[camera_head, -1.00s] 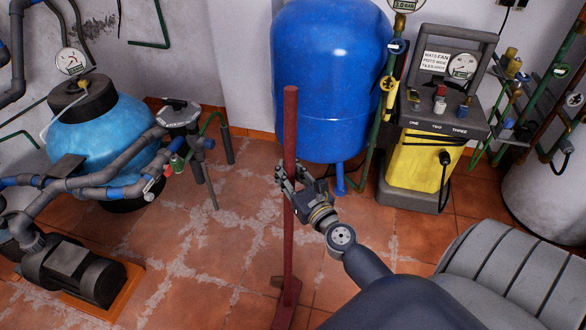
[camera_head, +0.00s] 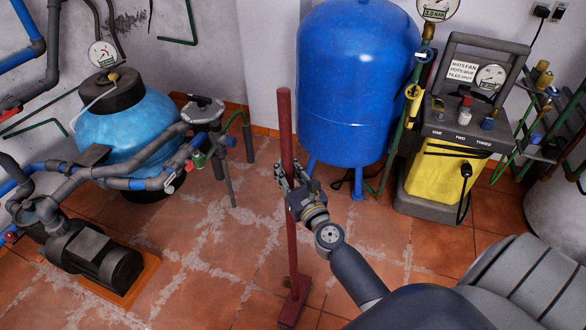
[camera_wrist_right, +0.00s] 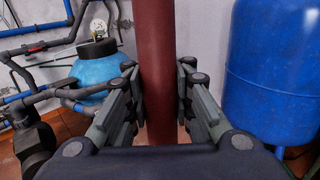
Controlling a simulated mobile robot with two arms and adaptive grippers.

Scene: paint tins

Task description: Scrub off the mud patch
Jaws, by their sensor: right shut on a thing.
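A dark red pole with a block-like foot, seemingly a scrubbing brush (camera_head: 292,240), stands nearly upright with its foot at floor level in the head view. My right gripper (camera_head: 287,180) is shut around its handle above the middle. In the right wrist view the red handle (camera_wrist_right: 159,60) runs between the two fingers of my right gripper (camera_wrist_right: 158,100). My left gripper is not in view. Pale, whitish patches (camera_head: 215,215) mark the tiled floor left of the pole. I cannot tell whether any of them is the mud patch.
A blue tank (camera_head: 355,90) on legs stands behind the pole. A yellow and grey machine (camera_head: 440,170) stands to the right. A light blue filter vessel (camera_head: 130,130) with pipes and a dark pump (camera_head: 95,262) are on the left. Tiled floor between them is open.

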